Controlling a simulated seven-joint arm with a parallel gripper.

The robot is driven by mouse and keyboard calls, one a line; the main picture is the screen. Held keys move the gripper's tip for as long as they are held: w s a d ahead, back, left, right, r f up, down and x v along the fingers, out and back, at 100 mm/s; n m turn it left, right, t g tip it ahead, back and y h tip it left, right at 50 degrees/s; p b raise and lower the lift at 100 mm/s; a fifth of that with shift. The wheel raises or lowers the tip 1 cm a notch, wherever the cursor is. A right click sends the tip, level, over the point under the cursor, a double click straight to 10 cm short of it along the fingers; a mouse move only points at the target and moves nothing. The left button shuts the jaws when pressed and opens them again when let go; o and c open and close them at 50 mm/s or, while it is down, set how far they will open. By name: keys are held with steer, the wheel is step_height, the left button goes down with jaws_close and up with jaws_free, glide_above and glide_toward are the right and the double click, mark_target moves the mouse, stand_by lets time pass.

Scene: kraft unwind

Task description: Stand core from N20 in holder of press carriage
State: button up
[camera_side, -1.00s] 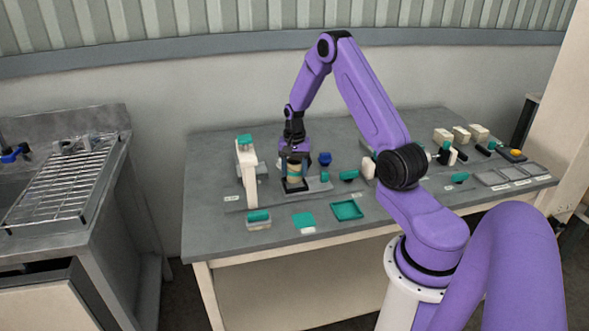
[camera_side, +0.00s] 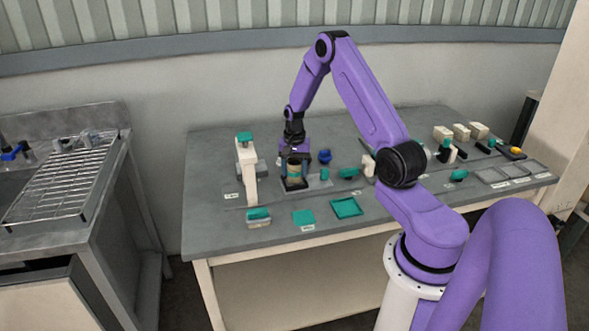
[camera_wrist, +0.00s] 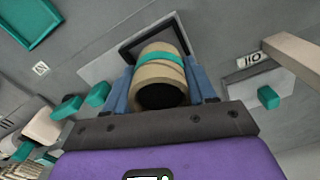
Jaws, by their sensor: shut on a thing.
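The core (camera_side: 294,170) is a short tan kraft tube with a teal band. It also shows in the wrist view (camera_wrist: 158,77), where its dark open end faces the camera. My gripper (camera_side: 294,165) is shut on it, with one blue finger on each side, and it looks upright. The holder (camera_side: 293,187) is a black square frame directly under the core; it shows behind the core in the wrist view (camera_wrist: 134,46). The holder sits on the pale plate of the press carriage (camera_wrist: 103,62). I cannot tell whether the core's lower end is seated or just above the holder floor.
A cream post with a teal cap (camera_side: 246,165) stands left of the holder. A blue piece (camera_side: 325,157) and teal pieces (camera_side: 348,173) stand to the right. Cream blocks (camera_side: 461,132) stand far right.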

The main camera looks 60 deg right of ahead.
steer(key=shift+f, duration=0.65)
stand_by(0.6)
steer(key=o, duration=1.4)
steer(key=shift+r, duration=0.1)
steer(key=shift+r, duration=3.9)
